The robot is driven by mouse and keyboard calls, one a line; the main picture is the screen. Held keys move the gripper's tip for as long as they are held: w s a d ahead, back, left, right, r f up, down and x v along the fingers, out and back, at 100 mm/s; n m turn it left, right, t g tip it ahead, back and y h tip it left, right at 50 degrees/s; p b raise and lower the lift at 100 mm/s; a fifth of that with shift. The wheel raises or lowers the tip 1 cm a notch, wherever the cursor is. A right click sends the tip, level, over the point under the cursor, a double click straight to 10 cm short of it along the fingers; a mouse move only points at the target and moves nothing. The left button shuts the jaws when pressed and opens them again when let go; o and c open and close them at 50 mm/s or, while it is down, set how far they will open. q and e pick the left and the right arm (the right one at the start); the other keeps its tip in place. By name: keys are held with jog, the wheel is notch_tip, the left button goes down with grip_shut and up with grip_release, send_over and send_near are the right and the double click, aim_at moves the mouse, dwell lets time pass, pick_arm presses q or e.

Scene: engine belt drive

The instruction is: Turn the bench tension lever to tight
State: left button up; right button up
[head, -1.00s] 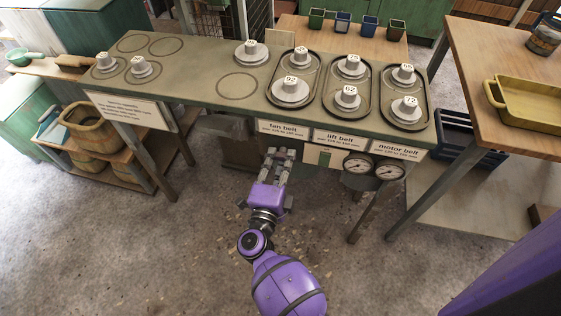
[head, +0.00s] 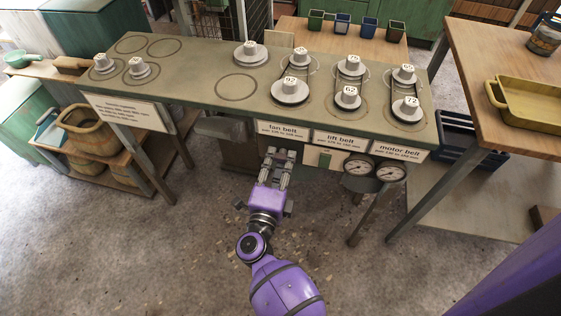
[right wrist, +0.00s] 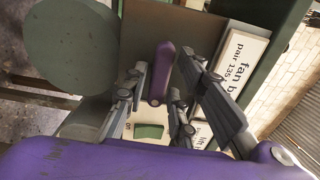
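The tension lever is a purple bar (right wrist: 162,72) in the right wrist view, under the bench front; in the head view my gripper hides it. My right gripper (head: 280,154) is at the bench front below the fan belt label. In the right wrist view its fingers (right wrist: 163,88) stand open on either side of the lever, with gaps showing. On the bench (head: 200,80), the fan belt (head: 303,66), lift belt (head: 358,77) and motor belt (head: 413,87) run as narrow, straight-sided loops around their pulley pairs. My left gripper is not in view.
A cream plate with a green patch (head: 324,159) is right of my gripper, and two dials (head: 358,167) hang beyond it. Spare pulleys (head: 140,68) stand on the bench's left. A wooden table with a yellow tray (head: 528,103) is at right.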

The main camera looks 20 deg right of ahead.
jog(key=shift+o, duration=0.3)
jog(key=shift+s+a, duration=0.1)
jog(key=shift+s, duration=0.15)
jog(key=v, duration=0.7)
